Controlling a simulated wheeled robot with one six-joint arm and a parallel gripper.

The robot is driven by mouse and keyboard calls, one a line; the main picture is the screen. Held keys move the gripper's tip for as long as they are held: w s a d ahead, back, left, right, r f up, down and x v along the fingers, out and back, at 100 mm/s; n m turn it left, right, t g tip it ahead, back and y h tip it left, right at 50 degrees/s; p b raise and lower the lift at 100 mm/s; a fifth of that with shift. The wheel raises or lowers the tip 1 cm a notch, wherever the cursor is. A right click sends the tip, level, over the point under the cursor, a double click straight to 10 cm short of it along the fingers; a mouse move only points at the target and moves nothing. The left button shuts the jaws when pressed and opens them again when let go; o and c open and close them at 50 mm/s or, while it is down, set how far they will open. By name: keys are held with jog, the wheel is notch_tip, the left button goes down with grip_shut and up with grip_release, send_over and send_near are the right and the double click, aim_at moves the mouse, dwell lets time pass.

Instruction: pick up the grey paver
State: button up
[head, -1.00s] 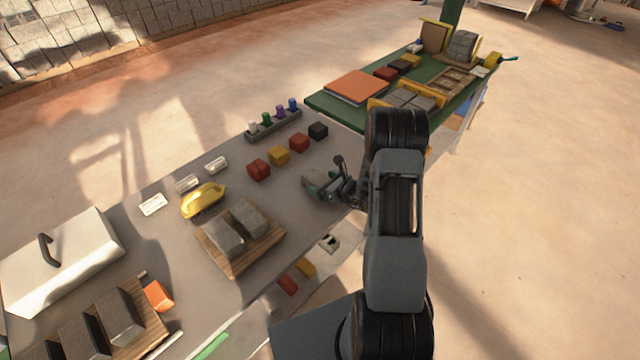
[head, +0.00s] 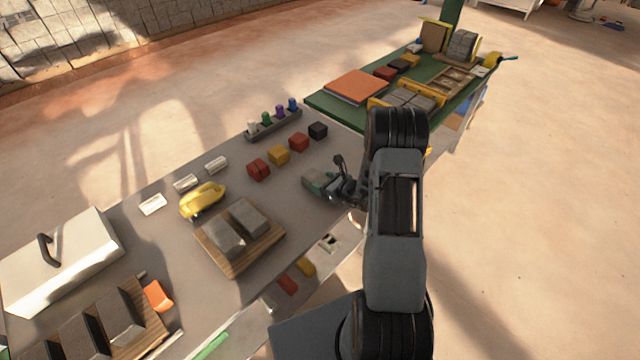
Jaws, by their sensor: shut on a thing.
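My gripper (head: 321,190) is at the right part of the grey bench, near its front edge. It is shut on a small grey block, which looks like the grey paver (head: 315,177). My fingers hide part of this block, and I cannot tell whether it touches the bench top. Two other grey blocks (head: 222,238) lie side by side on a wooden board (head: 238,268) to the left of my gripper.
Red, yellow and black cubes (head: 279,155) stand in a row behind my gripper. A rack of coloured pegs (head: 273,125) is farther back. A yellow tool (head: 202,200) lies left. A green table (head: 335,108) with an orange slab (head: 356,86) adjoins the far right.

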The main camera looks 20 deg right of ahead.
jog(key=shift+r, duration=0.2)
jog(key=shift+r, duration=0.5)
jog(key=s+a+r+p, duration=0.2)
jog(key=s+a+r, duration=0.4)
jog(key=s+r, duration=0.4)
jog(key=shift+s+r, duration=0.25)
jog(key=shift+r, duration=0.5)
jog(key=shift+p, duration=0.5)
jog(key=p, duration=0.3)
jog(key=s+p, duration=0.1)
jog(key=p, duration=0.2)
jog(key=shift+s+a+r, duration=0.15)
jog(key=shift+a+r, duration=0.05)
jog(key=shift+a, duration=0.15)
